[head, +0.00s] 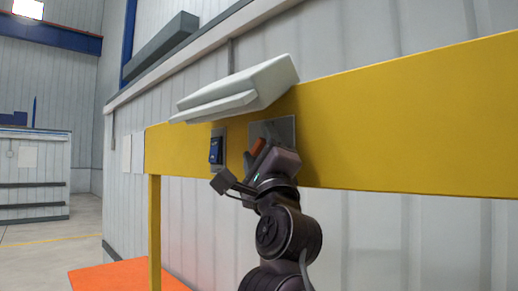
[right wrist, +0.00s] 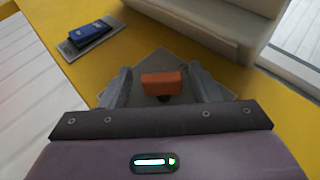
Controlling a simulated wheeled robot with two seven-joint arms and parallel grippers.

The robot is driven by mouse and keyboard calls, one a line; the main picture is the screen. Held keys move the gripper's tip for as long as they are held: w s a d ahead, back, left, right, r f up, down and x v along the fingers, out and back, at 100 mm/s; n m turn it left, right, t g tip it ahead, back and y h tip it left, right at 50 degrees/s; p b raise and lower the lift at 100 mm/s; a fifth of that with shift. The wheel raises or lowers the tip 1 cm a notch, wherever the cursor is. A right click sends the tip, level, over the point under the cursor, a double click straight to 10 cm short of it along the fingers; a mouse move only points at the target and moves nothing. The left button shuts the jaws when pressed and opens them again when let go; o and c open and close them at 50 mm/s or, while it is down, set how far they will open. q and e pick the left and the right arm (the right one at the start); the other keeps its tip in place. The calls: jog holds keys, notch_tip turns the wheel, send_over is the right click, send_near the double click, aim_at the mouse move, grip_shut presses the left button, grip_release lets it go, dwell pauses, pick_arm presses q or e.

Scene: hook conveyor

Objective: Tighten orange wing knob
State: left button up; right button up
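The orange wing knob (right wrist: 163,83) sits on a grey square plate (right wrist: 190,60) fixed to the yellow beam. In the head view the knob (head: 258,146) shows partly, with my right gripper (head: 254,160) in front of the plate (head: 285,129). In the right wrist view my right gripper (right wrist: 163,88) is open, one finger on each side of the knob, with visible gaps between the fingers and the knob. The knob's wing lies about level across that picture. My left gripper is not in either view.
The yellow beam (head: 400,120) runs across the head view. A pale box-like housing (head: 240,88) juts out just above the plate. A blue device (head: 215,150) on a small grey plate is mounted left of the knob. An orange floor patch (head: 120,278) lies below left.

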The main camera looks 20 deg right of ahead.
jog(key=shift+s, duration=0.1)
jog(key=b+v, duration=0.4)
jog(key=v, duration=0.3)
jog(key=shift+s+f, duration=0.2)
jog(key=shift+f, duration=0.05)
